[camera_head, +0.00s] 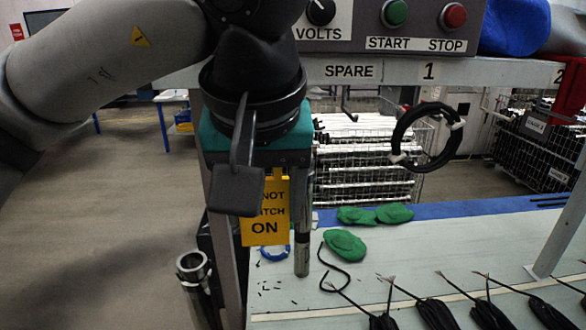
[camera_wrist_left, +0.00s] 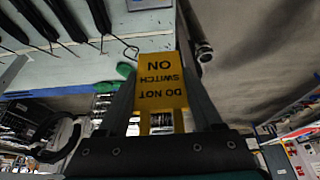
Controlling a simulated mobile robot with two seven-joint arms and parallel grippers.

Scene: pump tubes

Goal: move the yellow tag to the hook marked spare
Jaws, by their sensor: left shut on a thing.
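The yellow tag (camera_head: 265,222) reads "DO NOT SWITCH ON" in black, partly covered in the head view. My left gripper (camera_head: 270,212) is shut on it. The tag hangs upright between the fingers, above the left end of the bench. In the left wrist view the tag (camera_wrist_left: 161,82) appears upside down between the fingers (camera_wrist_left: 160,100). The SPARE label (camera_head: 350,71) is on the grey rail, right of the gripper. A thin bent hook (camera_head: 347,104) shows below it, with nothing seen hanging on it. My right gripper is out of view.
A black cable coil (camera_head: 428,136) hangs below label 1 (camera_head: 429,71). A control box (camera_head: 375,22) stands above the rail. Green cloth-like pieces (camera_head: 345,245) and several black cables (camera_head: 435,312) lie on the bench (camera_head: 450,240). A slanted post (camera_head: 562,225) stands at right.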

